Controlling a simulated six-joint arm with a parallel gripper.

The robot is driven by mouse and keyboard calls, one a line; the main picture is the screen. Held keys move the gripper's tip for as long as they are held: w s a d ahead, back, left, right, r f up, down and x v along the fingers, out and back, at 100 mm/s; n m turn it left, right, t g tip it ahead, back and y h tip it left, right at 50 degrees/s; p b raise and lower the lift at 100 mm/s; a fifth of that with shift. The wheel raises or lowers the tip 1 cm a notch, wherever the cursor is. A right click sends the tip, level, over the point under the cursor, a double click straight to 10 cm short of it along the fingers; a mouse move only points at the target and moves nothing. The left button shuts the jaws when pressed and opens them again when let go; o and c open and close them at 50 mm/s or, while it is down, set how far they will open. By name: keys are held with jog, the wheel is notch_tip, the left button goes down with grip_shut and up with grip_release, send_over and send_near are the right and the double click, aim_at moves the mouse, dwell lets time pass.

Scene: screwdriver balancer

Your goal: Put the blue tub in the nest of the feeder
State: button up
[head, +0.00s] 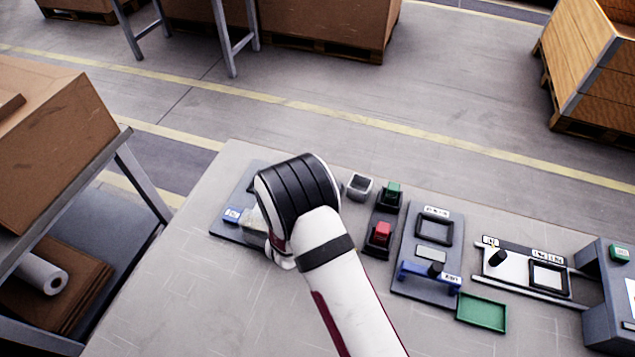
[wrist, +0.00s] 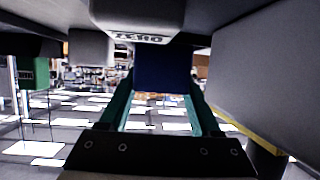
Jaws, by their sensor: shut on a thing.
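My gripper (wrist: 164,92) is shut on a dark blue block-like piece, which looks like the blue tub (wrist: 163,66), between its two teal fingers in the wrist view. In the head view my wrist hides the fingers and the tub, over the grey plate (head: 226,221) at the table's left. A square black frame (head: 549,279) sits on the white slide at the right, with a black knob beside it. Another square black frame (head: 434,229) is on the middle grey plate. The labels are too small to tell which is the feeder's nest.
A small grey cup (head: 359,186), a green block (head: 393,190) and a red block (head: 381,234) on dark stands lie right of my wrist. A blue bar (head: 428,275) and a green tray (head: 482,313) are nearer the front. A grey housing (head: 607,300) stands far right.

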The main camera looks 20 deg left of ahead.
jog(key=o, duration=1.4)
jog(key=shift+r, duration=0.15)
jog(key=r, duration=0.4)
jog(key=shift+d+r, duration=0.15)
jog(key=shift+d, duration=0.05)
jog(key=d+r, duration=0.2)
jog(key=d, duration=0.1)
jog(key=d+r, duration=0.2)
jog(key=d, duration=0.2)
jog(key=d+r, duration=0.2)
jog(key=d, duration=0.2)
jog(key=shift+d+r, duration=0.15)
jog(key=shift+r, duration=0.1)
jog(key=shift+w, duration=0.1)
jog(key=shift+r, duration=2.5)
